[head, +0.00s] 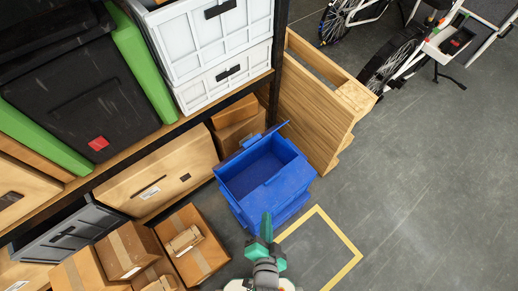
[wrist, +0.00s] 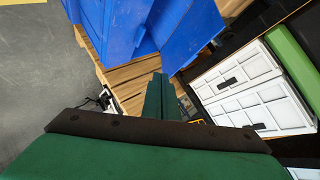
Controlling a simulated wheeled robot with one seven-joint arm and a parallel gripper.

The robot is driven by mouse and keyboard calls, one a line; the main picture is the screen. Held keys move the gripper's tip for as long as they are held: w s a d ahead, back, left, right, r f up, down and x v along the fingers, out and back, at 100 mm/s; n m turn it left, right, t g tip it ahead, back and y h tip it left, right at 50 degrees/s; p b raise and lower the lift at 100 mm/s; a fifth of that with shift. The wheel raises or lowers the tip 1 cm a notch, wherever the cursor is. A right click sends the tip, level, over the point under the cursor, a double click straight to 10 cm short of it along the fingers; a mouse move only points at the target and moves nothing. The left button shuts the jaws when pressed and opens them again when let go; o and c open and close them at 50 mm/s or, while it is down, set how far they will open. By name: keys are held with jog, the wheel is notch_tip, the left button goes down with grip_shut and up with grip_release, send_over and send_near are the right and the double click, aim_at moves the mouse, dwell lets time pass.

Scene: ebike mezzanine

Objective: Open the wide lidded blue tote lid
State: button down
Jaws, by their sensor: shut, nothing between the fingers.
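The wide blue tote (head: 285,190) stands on the floor in the middle of the head view. Its inside shows from above, and a blue lid flap (head: 262,134) stands up along its far edge. Blue surfaces of the tote fill the top of the wrist view (wrist: 110,30), with a tilted blue panel (wrist: 187,36) that looks like a lid flap. My gripper (head: 267,218) is at the tote's near side in the head view. In the wrist view its green fingers (wrist: 161,84) are together and empty. I cannot tell whether they touch the tote.
Shelving with white crates (head: 215,40) and a black-green tote (head: 85,95) rises behind at the left. A wooden crate (head: 310,110) stands behind the tote, and a bike (head: 395,60) farther back. Floor at the right (head: 430,190) is clear.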

aim_at(247, 143)
jog(key=w+d+f+m+g+y, duration=0.25)
jog(key=w+f+m, duration=0.35)
jog(key=w+m, duration=0.45)
jog(key=w+d+r+m+g+y, duration=0.2)
jog(key=w+r+m+g+y, duration=0.15)
jog(key=w+r+m, duration=0.4)
jog(key=w+a+f, duration=0.6)
jog(key=w+f, duration=0.1)
jog(key=w, duration=0.3)
jog(key=shift+w+a+m+t, duration=0.15)
jog(key=shift+w+m+t, duration=0.15)
jog(key=shift+w+m, duration=0.1)
